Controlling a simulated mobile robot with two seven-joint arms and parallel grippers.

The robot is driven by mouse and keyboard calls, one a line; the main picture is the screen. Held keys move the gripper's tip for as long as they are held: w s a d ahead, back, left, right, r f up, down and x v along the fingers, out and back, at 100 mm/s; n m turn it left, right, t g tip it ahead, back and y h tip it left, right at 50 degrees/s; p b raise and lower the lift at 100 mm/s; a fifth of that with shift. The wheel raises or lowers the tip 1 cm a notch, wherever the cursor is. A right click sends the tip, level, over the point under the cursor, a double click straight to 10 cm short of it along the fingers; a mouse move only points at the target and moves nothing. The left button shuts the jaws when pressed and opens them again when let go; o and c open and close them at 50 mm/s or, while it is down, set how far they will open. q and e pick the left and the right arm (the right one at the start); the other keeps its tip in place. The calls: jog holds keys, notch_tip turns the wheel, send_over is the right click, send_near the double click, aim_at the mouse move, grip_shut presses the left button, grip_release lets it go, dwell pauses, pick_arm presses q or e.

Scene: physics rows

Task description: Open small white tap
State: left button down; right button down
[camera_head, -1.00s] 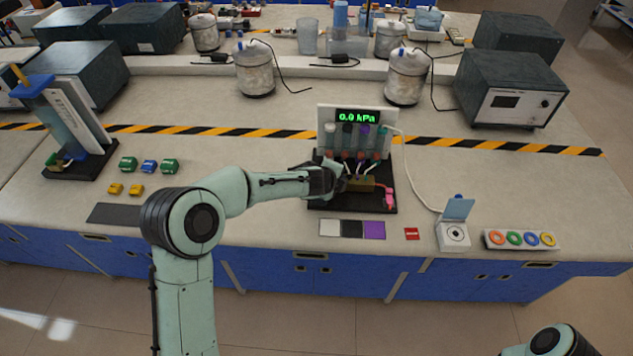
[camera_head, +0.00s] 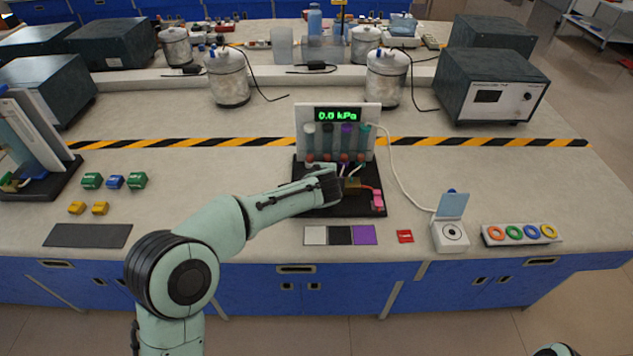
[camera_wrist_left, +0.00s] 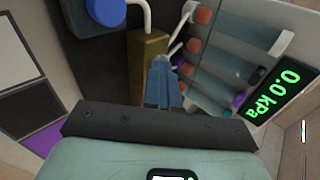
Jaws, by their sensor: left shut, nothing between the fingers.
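The rig is a black-based stand (camera_head: 353,205) with a panel reading 0.0 kPa (camera_head: 338,116) and a row of tubes with red-orange caps. A brass block (camera_wrist_left: 148,62) sits low at its front, also showing in the head view (camera_head: 351,187). Thin white bent pieces (camera_wrist_left: 181,42) rise beside the block; I cannot tell which is the small white tap. My left gripper (camera_wrist_left: 162,66) is shut and empty, its blue-grey fingertips close beside the brass block; contact is unclear. In the head view my wrist hides part of the block. My right gripper is out of view.
A blue round knob (camera_wrist_left: 106,11) is close to the brass block. A pink part (camera_head: 377,199) sits at the stand's right. White, black and purple swatches (camera_head: 341,235) lie in front. A white box with raised lid (camera_head: 450,237) stands right.

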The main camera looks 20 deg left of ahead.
pick_arm(q)
jog(key=shift+w+d+r, duration=0.15)
jog(key=shift+w+r, duration=0.1)
